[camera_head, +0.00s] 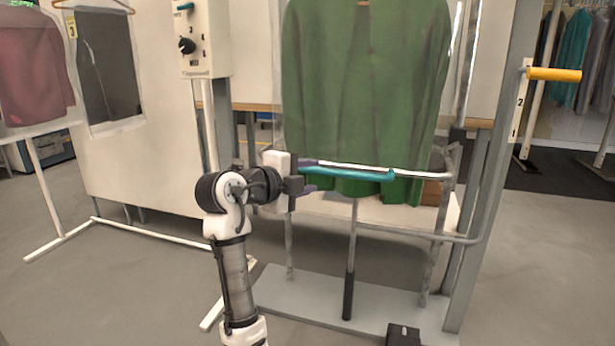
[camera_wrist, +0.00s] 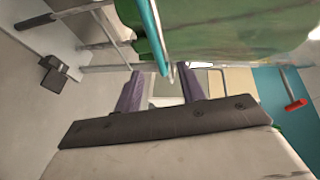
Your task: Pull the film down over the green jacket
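The green jacket (camera_head: 365,90) hangs in the middle of the head view, its hem below a horizontal bar. Clear film is hard to make out; a faint sheen shows beside the jacket's left side (camera_head: 279,110). A teal handle (camera_head: 350,174) lies across the jacket's lower front, by the pale bar (camera_head: 385,169). My gripper (camera_head: 314,176) is at the handle's left end, with purple fingers above and below it. In the wrist view, the fingers (camera_wrist: 161,90) stand apart, with the teal handle (camera_wrist: 155,35) in line with the gap. Contact is not visible.
A grey post with a yellow handle (camera_head: 553,74) stands at right. A control box (camera_head: 204,38) with a dark knob is upper left. A grey base plate (camera_head: 345,300) lies below the jacket. Covered garments (camera_head: 33,70) hang at far left; open floor lies in front.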

